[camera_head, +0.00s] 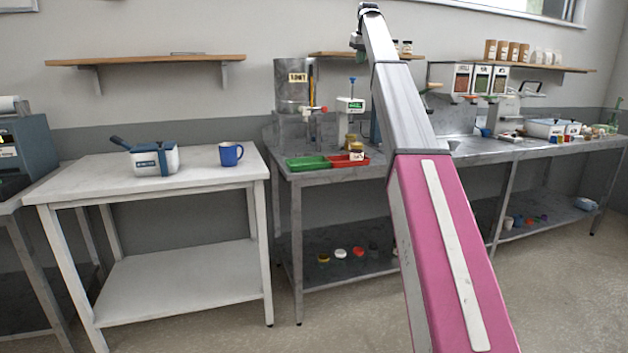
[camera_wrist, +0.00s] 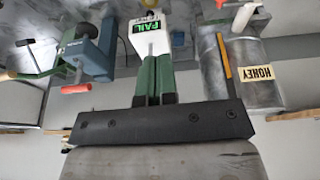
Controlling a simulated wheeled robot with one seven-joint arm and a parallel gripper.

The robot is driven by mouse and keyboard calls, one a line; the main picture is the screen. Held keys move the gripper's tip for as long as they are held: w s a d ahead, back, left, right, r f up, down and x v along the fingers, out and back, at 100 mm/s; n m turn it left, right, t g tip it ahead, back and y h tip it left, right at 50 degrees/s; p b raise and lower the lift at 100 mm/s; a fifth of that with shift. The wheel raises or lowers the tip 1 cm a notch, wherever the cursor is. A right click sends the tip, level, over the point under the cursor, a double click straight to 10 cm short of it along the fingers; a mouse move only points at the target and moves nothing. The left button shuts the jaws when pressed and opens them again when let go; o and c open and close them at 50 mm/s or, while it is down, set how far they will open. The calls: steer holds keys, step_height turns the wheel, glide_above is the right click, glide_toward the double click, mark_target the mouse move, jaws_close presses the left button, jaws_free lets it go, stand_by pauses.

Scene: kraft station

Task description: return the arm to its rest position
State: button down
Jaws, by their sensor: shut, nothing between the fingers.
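My arm rises from the bottom of the head view, across the middle of the picture. My gripper (camera_head: 357,42) is at its far upper end, small and hard to make out there. In the wrist view my gripper (camera_wrist: 153,62) shows green fingers shut together, with nothing between them. The wrist picture is upside down. Past the fingertips is a white device with a green lit display (camera_wrist: 148,27); it also stands on the grey bench in the head view (camera_head: 350,104). The honey tank (camera_wrist: 255,78) is right of the fingers, apart from them.
The grey bench (camera_head: 300,177) carries the honey tank (camera_head: 294,88), green tray (camera_head: 306,163) and red tray (camera_head: 347,161) with a jar. The white table (camera_head: 90,175) holds a blue-and-white container (camera_head: 155,160) and blue mug (camera_head: 230,154). Wall shelves (camera_head: 145,60) hang above. The front floor is clear.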

steer(key=s+f+m, duration=0.1)
steer(key=s+f, duration=0.5)
steer(key=f, duration=1)
steer(key=s+f+g, duration=0.1)
steer(key=s+f, duration=0.5)
steer(key=f, duration=1.1)
steer(key=s+f+m, duration=0.1)
steer(key=s+f, duration=0.5)
steer(key=f, duration=1)
steer(key=s+f+g, duration=0.1)
steer(key=s+f, duration=1.3)
steer(key=s, duration=0.4)
steer(key=s+f+m+g, duration=0.1)
steer(key=s+f, duration=1.4)
steer(key=s, duration=0.3)
steer(key=shift+m+h, duration=0.3)
steer(key=shift+h, duration=0.1)
